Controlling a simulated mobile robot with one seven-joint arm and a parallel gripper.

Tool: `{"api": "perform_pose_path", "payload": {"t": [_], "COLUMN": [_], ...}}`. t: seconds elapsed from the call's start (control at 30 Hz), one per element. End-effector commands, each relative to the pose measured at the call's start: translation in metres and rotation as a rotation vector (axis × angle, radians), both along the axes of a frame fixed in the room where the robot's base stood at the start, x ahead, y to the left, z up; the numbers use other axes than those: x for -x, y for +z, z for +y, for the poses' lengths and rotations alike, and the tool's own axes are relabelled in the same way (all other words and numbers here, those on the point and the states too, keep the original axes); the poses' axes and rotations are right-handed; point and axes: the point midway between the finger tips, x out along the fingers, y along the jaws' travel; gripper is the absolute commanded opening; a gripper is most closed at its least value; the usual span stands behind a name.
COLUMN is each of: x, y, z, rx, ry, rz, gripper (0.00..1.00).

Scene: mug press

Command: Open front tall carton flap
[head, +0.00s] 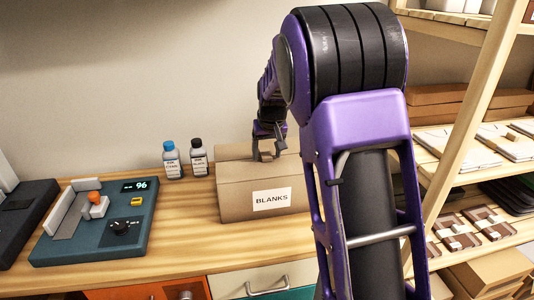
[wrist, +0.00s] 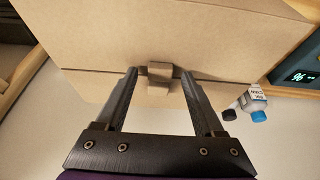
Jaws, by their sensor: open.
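The tan carton (head: 235,193) with a "BLANKS" label (head: 271,199) stands on the wooden counter. My gripper (head: 266,157) is over its top, towards the back. In the wrist view the carton (wrist: 130,32) fills the upper part, with a seam across its top and a small brown tab (wrist: 159,70) at the seam. My gripper (wrist: 160,76) is open, with one finger on each side of the tab. I cannot tell whether the fingers touch it. The flaps look closed. My arm hides the carton's right end in the head view.
Two small bottles, blue-capped (head: 172,160) and black-capped (head: 198,158), stand left of the carton. A teal press (head: 95,220) with a display is further left. A wooden shelf rack (head: 455,120) stands at the right. The wall is close behind the carton.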

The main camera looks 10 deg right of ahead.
Motion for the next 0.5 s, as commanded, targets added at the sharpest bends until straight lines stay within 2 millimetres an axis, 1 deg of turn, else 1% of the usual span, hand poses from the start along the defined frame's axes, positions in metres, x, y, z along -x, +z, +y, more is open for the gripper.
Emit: {"api": "perform_pose_path", "payload": {"t": [0.27, 0.3, 0.37, 0.5], "x": [-0.0008, -0.0008, -0.0008, -0.0007], "y": [-0.0015, -0.0015, -0.0014, -0.0014], "z": [0.0001, 0.0001, 0.0001, 0.0001], "rx": [0.000, 0.000, 0.000, 0.000], "ry": [0.000, 0.000, 0.000, 0.000], "rz": [0.000, 0.000, 0.000, 0.000], "gripper": [0.70, 0.66, 0.56, 0.30]}}
